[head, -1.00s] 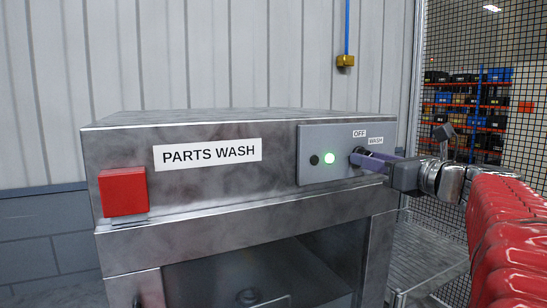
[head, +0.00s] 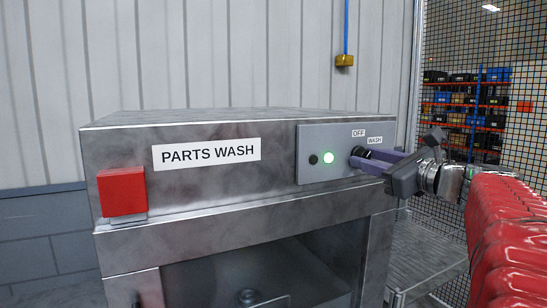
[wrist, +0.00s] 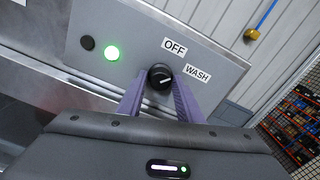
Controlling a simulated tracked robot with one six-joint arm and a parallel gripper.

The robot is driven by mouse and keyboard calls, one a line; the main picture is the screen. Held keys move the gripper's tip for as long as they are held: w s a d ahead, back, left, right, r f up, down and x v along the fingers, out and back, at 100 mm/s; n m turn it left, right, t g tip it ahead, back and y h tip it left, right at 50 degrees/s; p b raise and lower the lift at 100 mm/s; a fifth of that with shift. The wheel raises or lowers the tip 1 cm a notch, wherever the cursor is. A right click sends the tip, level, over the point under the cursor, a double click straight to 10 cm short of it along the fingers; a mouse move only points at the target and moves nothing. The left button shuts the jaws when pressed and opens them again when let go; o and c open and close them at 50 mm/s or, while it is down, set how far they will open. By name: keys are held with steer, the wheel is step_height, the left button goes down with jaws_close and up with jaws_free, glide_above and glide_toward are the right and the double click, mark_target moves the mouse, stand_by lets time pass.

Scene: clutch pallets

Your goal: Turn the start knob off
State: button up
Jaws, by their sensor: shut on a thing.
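The black start knob (wrist: 160,74) is on the grey control panel (head: 315,170) of the parts washer. In the wrist view its white pointer line aims toward the WASH label (wrist: 196,73), not the OFF label (wrist: 174,48). My gripper (wrist: 159,92) is shut on the knob, with a purple finger on each side of it. In the head view the gripper comes in from the right, and its fingers partly hide the knob. A green lamp (head: 328,157) glows left of the knob, beside a small black button (head: 313,159).
A red block (head: 122,192) is at the washer's left front, beside the PARTS WASH label (head: 206,153). A yellow fitting (head: 345,60) hangs on a blue line by the wall. Mesh fencing (head: 455,40) and shelves of bins stand at the right.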

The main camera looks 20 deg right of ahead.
steer(key=shift+n, duration=4.3)
steer(key=o, duration=0.9)
steer(key=shift+s+d, duration=0.1)
steer(key=shift+s, duration=0.7)
steer(key=s, duration=1.2)
